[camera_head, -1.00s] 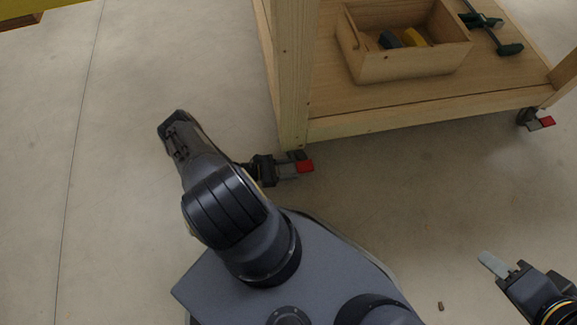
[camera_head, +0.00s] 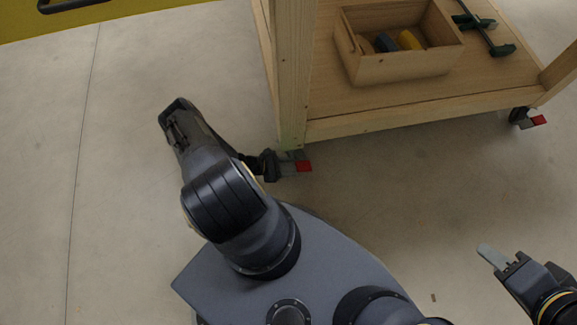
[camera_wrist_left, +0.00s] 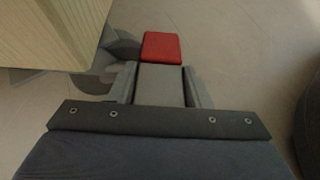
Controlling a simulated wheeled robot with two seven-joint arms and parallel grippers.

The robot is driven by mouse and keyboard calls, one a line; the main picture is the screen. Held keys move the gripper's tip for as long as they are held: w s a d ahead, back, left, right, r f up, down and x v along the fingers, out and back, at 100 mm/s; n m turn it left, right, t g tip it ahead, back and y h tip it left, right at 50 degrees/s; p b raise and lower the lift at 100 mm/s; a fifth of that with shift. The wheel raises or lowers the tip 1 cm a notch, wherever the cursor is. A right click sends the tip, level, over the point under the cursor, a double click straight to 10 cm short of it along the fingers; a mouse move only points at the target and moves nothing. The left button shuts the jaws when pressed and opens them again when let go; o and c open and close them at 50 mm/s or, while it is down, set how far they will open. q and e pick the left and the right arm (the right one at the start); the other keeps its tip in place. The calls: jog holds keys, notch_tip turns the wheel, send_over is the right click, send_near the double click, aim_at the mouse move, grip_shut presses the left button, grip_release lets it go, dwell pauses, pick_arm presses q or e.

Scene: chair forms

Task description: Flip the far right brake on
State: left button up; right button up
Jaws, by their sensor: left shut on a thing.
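A castor brake with a red pad (camera_head: 304,166) sits at the foot of the near left leg of the wooden cart. My left gripper (camera_head: 285,165) is at this brake. In the left wrist view its fingers (camera_wrist_left: 160,88) are shut on the grey brake lever, and the red pad (camera_wrist_left: 162,47) sticks out beyond them. Another castor brake with a red pad (camera_head: 539,120) shows under the cart's right leg, apart from both grippers. My right gripper (camera_head: 489,257) is at the lower right over bare floor; its jaw opening is unclear.
The wooden cart (camera_head: 420,117) carries an open wooden box (camera_head: 400,68) with several items and a green-and-black clamp (camera_head: 484,30). A yellow area (camera_head: 150,12) lies at the upper left. The floor at left is clear. A small brown bit (camera_head: 433,298) lies near my base.

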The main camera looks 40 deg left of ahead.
pick_arm(q)
jog(key=o, duration=0.7)
